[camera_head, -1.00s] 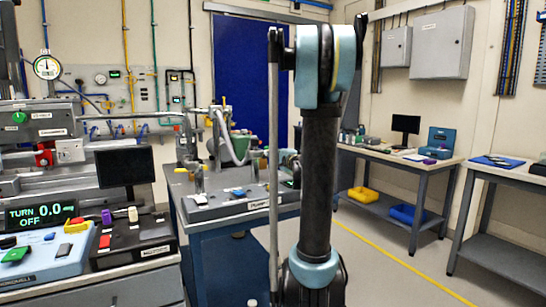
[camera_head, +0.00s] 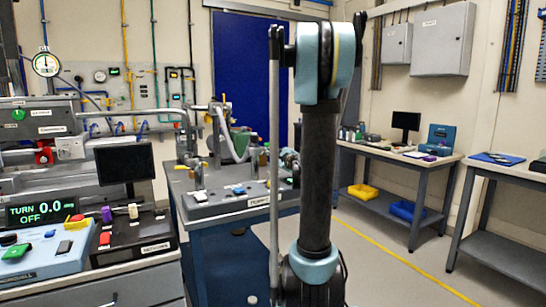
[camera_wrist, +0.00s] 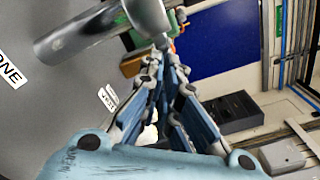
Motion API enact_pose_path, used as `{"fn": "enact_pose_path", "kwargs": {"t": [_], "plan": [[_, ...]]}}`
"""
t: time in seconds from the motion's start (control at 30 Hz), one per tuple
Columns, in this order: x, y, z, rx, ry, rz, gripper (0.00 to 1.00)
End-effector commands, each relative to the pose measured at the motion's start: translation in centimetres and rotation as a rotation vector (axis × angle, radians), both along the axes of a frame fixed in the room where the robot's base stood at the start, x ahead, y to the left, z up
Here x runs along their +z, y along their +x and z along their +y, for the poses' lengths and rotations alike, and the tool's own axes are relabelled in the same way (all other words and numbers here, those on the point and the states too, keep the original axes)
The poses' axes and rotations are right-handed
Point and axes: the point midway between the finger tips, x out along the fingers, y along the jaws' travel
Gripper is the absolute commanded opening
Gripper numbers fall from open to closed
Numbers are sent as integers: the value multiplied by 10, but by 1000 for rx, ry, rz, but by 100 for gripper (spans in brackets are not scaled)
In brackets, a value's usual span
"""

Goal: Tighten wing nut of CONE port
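In the wrist view my gripper (camera_wrist: 165,68) reaches forward with both blue-grey fingers converging towards the tips. A grey metal part lies right at the tips. I cannot tell whether the fingers touch it or are closed on it. A thick metal stub (camera_wrist: 85,35) crosses the upper left, beside a grey surface (camera_wrist: 45,120) with a partly cut-off label reading "ONE" (camera_wrist: 10,70). No wing nut can be made out clearly; the area at the fingertips is small and crowded. In the head view the gripper cannot be made out.
In the head view a blue-legged bench (camera_head: 235,225) carries a grey control box (camera_head: 235,205) and several fittings. A black monitor (camera_head: 124,165) and a display reading "TURN 0.0 OFF" (camera_head: 42,213) are at left. Open floor (camera_head: 385,270) lies at right.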

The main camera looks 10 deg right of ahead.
Motion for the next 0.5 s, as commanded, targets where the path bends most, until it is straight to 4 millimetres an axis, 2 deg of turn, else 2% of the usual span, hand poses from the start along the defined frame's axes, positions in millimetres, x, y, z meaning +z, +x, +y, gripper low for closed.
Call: {"fn": "enact_pose_path", "kwargs": {"t": [0.37,0.43,0.5], "plan": [[-2,-2,1,3,0,2,0],[-1,-2,1,3,0,2,12],[-1,-1,1,2,2,2,12]]}}
